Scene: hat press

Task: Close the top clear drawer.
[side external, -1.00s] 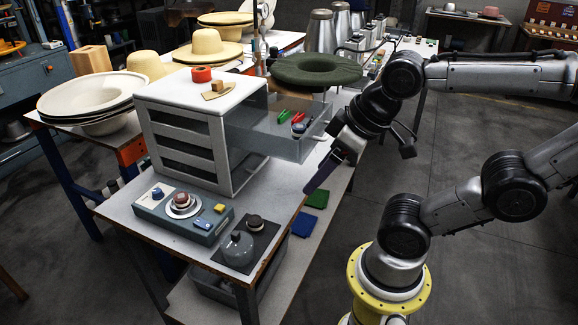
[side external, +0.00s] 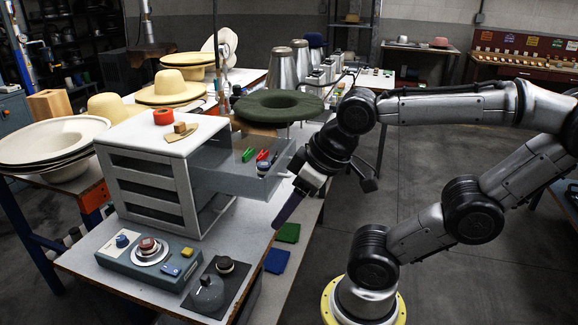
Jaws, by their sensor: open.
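The top clear drawer (side external: 228,178) is pulled out to the right from the white and grey drawer cabinet (side external: 150,175) on the workbench. It holds a green clip (side external: 248,154), a red clip (side external: 262,155) and a small dark item (side external: 265,167). My gripper (side external: 279,222) is beyond the drawer's front end, to its right in the picture, pointing down and left. Its dark finger reaches below the drawer's lower edge. A gap seems to separate it from the drawer front. It holds nothing that I can see. The fingers overlap from this side.
A red ring (side external: 164,117) and a wooden block piece (side external: 181,131) lie on the cabinet top. A green hat (side external: 277,106) sits behind the drawer. A control box (side external: 148,262) and a dark pad with a grey dome (side external: 208,294) stand in front. Hats crowd the left table.

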